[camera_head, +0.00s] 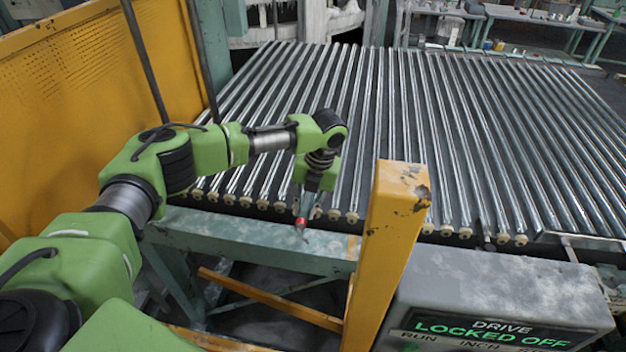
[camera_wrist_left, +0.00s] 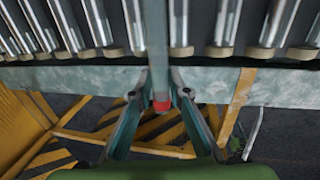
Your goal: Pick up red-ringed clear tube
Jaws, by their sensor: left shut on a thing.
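My left gripper (camera_head: 302,212) hangs at the near edge of the roller bed, with its arm coming in from the left. In the left wrist view its two fingers (camera_wrist_left: 160,100) close around the red-ringed clear tube (camera_wrist_left: 157,50). The tube's red ring (camera_wrist_left: 161,105) shows between the fingers, and its grey, see-through length runs up the picture across the rollers. In the head view the red ring (camera_head: 300,222) shows just below the fingers, above the green beam. Most of the tube is hard to make out there. My right gripper is in neither view.
Steel rollers (camera_head: 450,130) with pale end caps fill the bed behind. A worn yellow post (camera_head: 390,250) stands close right of the gripper. A "DRIVE LOCKED OFF" box (camera_head: 500,290) is at the lower right. A yellow panel (camera_head: 90,100) stands at the left.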

